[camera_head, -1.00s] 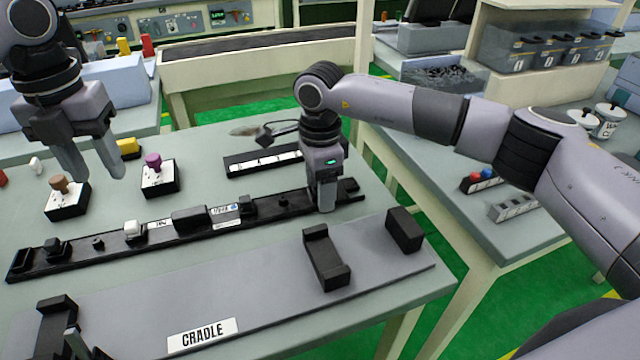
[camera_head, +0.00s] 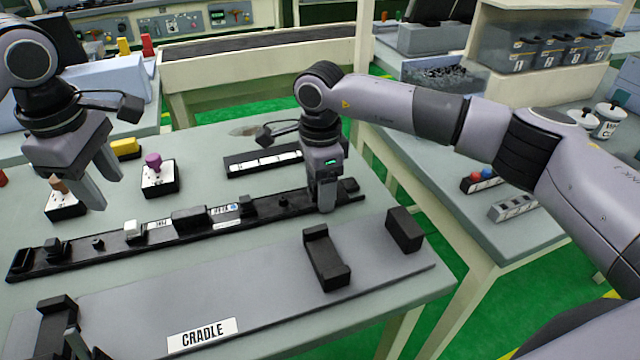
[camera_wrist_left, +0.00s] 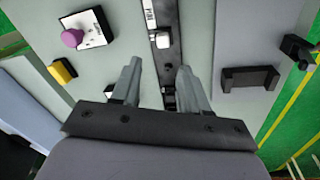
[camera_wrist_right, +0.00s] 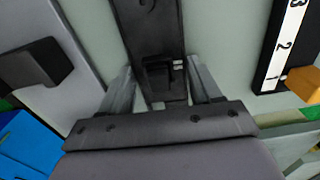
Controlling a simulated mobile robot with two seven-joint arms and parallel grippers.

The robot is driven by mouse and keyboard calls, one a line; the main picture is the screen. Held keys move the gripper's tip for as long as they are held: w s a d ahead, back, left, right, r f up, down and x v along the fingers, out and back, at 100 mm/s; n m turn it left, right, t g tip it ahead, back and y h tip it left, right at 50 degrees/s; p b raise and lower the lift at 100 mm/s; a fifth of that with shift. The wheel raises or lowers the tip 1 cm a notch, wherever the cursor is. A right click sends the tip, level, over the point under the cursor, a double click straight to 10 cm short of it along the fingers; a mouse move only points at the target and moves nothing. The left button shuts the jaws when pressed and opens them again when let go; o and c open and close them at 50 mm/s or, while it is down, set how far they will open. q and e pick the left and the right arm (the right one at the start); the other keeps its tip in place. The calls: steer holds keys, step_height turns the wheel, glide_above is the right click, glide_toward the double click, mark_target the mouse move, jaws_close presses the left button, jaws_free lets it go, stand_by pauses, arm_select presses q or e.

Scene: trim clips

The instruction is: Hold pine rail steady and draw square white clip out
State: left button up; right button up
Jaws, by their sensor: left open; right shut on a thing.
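The pine rail (camera_head: 65,262) is a long black bar lying across the table, with small clips and labels along it. The square white clip (camera_head: 133,230) sits on the rail left of its middle; it also shows in the left wrist view (camera_wrist_left: 162,41), beyond my fingertips. My left gripper (camera_head: 110,190) is open and empty, above the table behind the rail's left part and apart from the clip. My right gripper (camera_head: 326,205) is shut on the rail near its right end; the right wrist view shows the rail (camera_wrist_right: 150,25) between its fingers.
A grey cradle board (camera_head: 270,290) with black brackets (camera_head: 326,258) lies in front of the rail. Behind the rail are a block with a purple knob (camera_head: 153,160), a block with a brown knob (camera_head: 66,206), a yellow piece (camera_head: 126,147) and a numbered strip (camera_head: 262,163).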

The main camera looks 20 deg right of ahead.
mark_target(130, 223)
arm_select(q)
steer(key=shift+w+f+m+t, duration=0.2)
steer(key=shift+f+m, duration=1.4)
steer(key=shift+m, duration=0.75)
steer(key=shift+w+f+m+t, duration=0.15)
steer(key=shift+w+f+m, duration=0.1)
steer(key=shift+f+m, duration=1.75)
steer(key=shift+w+f+m+t, duration=0.2)
steer(key=shift+f+m, duration=1.05)
steer(key=shift+m, duration=1.4)
jaws_close()
jaws_free()
steer(key=shift+r, duration=0.25)
